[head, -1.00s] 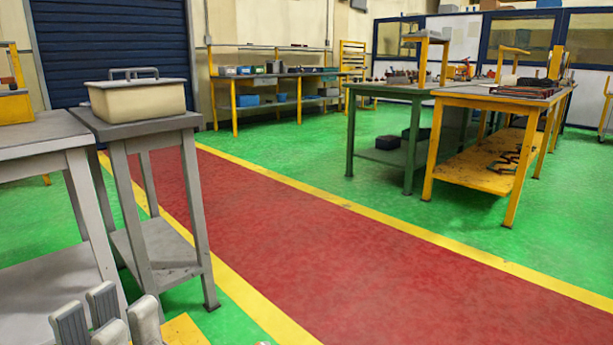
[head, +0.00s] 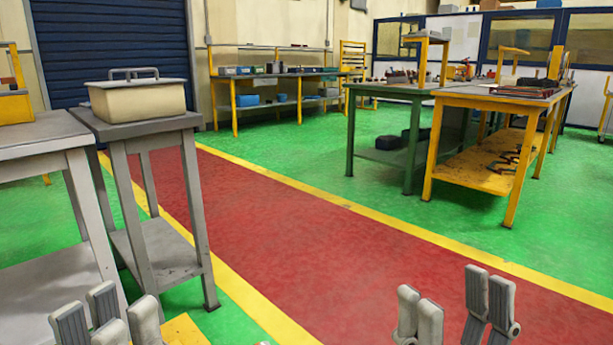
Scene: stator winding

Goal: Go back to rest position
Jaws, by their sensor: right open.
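My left gripper (head: 106,318) shows at the lower left edge of the head view. Its grey fingertips point up, and its lower part is cut off by the frame. Nothing shows between its fingers, but how far apart they are is unclear. My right gripper (head: 452,308) shows at the lower right, above the red walkway in the picture. Its two grey fingers are spread apart with a clear empty gap. Neither gripper is seen touching anything.
A grey table (head: 150,127) at the left holds a cream box (head: 137,98) with a handle. Another grey table (head: 30,143) stands beside it. A green bench (head: 390,91) and a yellow bench (head: 500,97) stand at the right. The red walkway (head: 300,235) is clear.

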